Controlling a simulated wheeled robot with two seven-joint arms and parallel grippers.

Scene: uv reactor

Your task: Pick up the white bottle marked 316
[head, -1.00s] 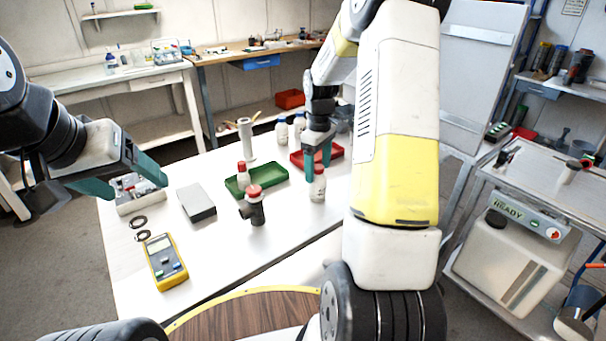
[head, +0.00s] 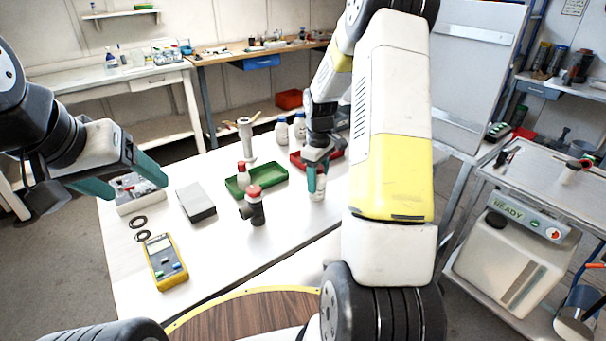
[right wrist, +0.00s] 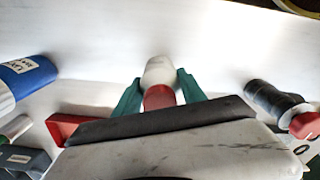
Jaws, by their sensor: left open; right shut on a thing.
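A small white bottle (head: 318,194) with a red cap stands on the white table in front of the red tray. Its marking cannot be read. My right gripper (head: 317,180) is on it from above. In the right wrist view the white bottle (right wrist: 160,72) and its red cap lie between the two green fingers (right wrist: 158,88), which are shut on it. In the head view the fingers hide most of the bottle. My left gripper (head: 124,178) is open and empty above the table's left edge.
A green tray (head: 270,180) with another red-capped bottle (head: 243,174) and a black fitting with red cap (head: 254,205) stand left of it. The red tray (head: 298,161) and white bottles (head: 282,131) are behind. A yellow meter (head: 165,262) lies front left.

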